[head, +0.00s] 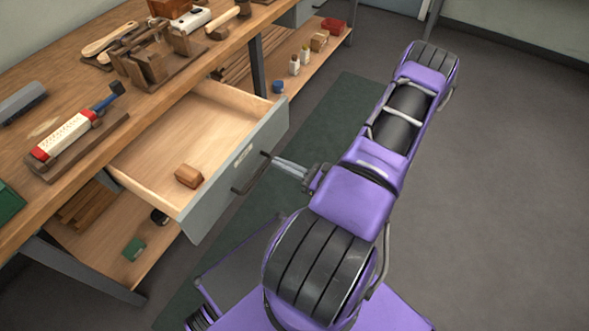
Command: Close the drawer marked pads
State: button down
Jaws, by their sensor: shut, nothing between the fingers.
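A drawer with a grey front (219,185) stands pulled out from the workbench. Its pale wooden tray is open to view, and a small brown block (189,175) lies inside near the front left. A dark bar handle (250,174) is on the front, with a small pale label (243,154) above it, too small to read. My gripper (275,159) is shut, its grey fingers pointing left at the upper right end of the handle. I cannot tell whether the fingertips touch the handle or the front.
A lower shelf (105,240) holds small items. A green mat (330,110) lies along the bench. Open grey floor is at right.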

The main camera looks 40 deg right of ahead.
aim_at(251, 150)
jog(key=x, duration=0.7)
jog(key=shift+w, duration=0.1)
jog(key=shift+w, duration=0.1)
